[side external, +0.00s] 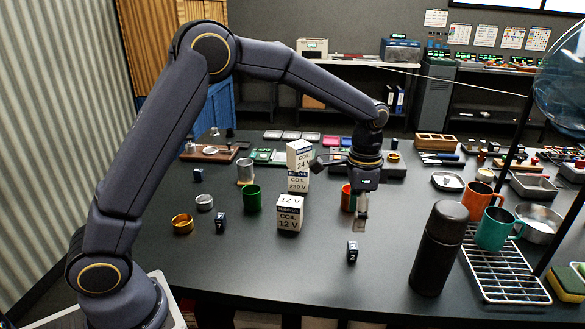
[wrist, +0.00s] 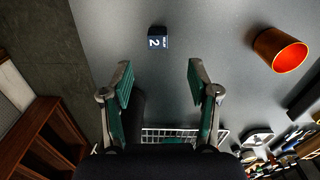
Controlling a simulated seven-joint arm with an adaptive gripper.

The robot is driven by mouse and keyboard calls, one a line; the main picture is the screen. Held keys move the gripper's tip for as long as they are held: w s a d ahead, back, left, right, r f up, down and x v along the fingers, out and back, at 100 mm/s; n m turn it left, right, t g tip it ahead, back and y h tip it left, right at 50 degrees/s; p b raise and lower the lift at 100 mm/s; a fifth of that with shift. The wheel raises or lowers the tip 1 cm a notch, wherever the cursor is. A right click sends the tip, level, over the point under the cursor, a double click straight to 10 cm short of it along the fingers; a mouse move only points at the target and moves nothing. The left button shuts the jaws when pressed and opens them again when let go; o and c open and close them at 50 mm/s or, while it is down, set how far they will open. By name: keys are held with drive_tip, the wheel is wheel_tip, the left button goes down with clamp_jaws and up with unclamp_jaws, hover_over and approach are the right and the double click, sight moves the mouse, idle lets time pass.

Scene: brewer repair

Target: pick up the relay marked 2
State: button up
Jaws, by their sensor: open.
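The relay marked 2 (side external: 352,252) is a small dark blue block with a white label, standing alone on the black table in front of my gripper (side external: 361,222). It also shows in the wrist view (wrist: 158,41), ahead of the fingertips and about centred between them. My gripper is open and empty in the wrist view (wrist: 159,70), with its two green-padded fingers wide apart. It hangs above the table and does not touch the relay. Another small dark relay (side external: 220,223) stands at the left; its mark is hard to read. A further small dark block (side external: 198,174) is behind it.
A black flask (side external: 438,248) and a wire rack (side external: 505,270) with mugs stand to the right. Stacked white coil boxes (side external: 289,213) and a green cup (side external: 252,198) stand left of my gripper. An orange cup (wrist: 279,50) is close by. The table around the relay is clear.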

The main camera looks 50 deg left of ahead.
sight(353, 245)
drive_tip(key=f, duration=0.8)
drive_tip(key=shift+d+f, duration=0.2)
drive_tip(key=shift+f, duration=0.05)
drive_tip(key=c, duration=1.1)
drive_tip(key=shift+c, duration=0.2)
drive_tip(key=shift+r, duration=0.15)
